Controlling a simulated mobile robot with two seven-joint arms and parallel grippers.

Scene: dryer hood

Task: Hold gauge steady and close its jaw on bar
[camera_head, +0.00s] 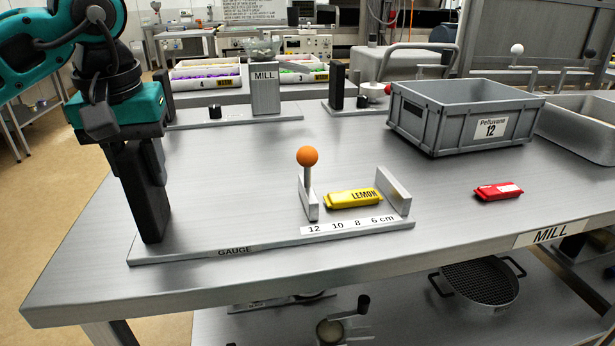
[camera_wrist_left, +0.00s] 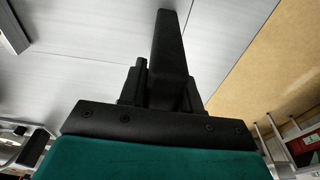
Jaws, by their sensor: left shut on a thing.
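The gauge is a long grey plate (camera_head: 215,245) labelled GAUGE near the front of the table, with a scale reading 12, 10, 8, 6 cm. A sliding jaw (camera_head: 311,205) with an orange ball knob (camera_head: 308,156) stands left of the yellow LEMON bar (camera_head: 353,198). A small gap shows between that jaw and the bar. The fixed jaw (camera_head: 393,191) stands at the bar's right end; contact there is unclear. My left gripper (camera_head: 148,195), pointing down, is shut on the gauge's left end; black fingers hide the grip. The left wrist view shows its fingers (camera_wrist_left: 168,60). My right gripper is not in view.
A red wrapped bar (camera_head: 498,191) lies to the right. A grey bin (camera_head: 460,118) labelled Pelluvane 12 stands behind it. Another grey fixture marked MILL (camera_head: 265,90) and trays of wrapped bars are farther back. The table between gauge and bin is clear.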

